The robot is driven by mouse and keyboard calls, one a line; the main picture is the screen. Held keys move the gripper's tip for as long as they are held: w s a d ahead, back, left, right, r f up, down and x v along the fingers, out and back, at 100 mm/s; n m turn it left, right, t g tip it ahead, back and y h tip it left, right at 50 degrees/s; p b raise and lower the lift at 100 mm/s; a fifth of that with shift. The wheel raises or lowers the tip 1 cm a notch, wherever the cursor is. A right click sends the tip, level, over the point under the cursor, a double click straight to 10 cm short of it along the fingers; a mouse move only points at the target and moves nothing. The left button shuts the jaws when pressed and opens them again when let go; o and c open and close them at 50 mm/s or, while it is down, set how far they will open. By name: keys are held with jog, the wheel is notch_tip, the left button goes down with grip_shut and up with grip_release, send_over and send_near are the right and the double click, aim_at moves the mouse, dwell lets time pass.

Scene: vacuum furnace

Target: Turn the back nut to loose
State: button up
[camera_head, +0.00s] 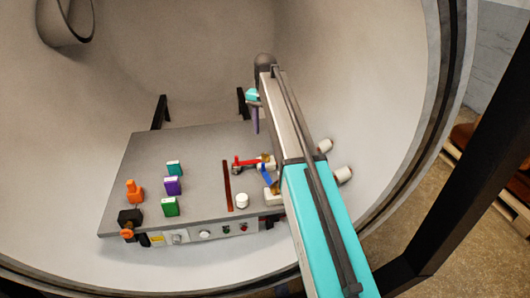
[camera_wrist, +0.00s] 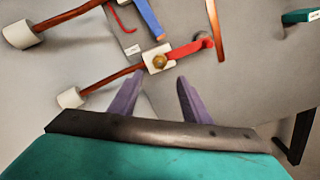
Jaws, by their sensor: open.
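The back nut (camera_wrist: 160,61) is a brass piece on a white block at the end of a copper rod (camera_wrist: 112,80). A red arm (camera_wrist: 185,50) runs from it to the right in the wrist view. In the head view the back nut (camera_head: 267,158) is close beside my arm, with the red arm (camera_head: 245,162) to its left. My gripper (camera_wrist: 158,82) has two purple fingers, spread apart and empty, just short of the nut in the wrist view. In the head view my gripper (camera_head: 255,120) is behind and above the nut, partly hidden by my arm.
A blue arm (camera_head: 265,175) and a second white block sit in front. White cylinders (camera_head: 325,146) stand out from the chamber wall at right. Teal, purple (camera_head: 172,186) and green blocks, an orange piece (camera_head: 134,191) and a white cup (camera_head: 242,200) stand on the grey table (camera_head: 150,150).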

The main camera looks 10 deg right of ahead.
aim_at(265, 154)
jog(key=shift+f+p, duration=1.6)
jog(key=shift+f, duration=4.25)
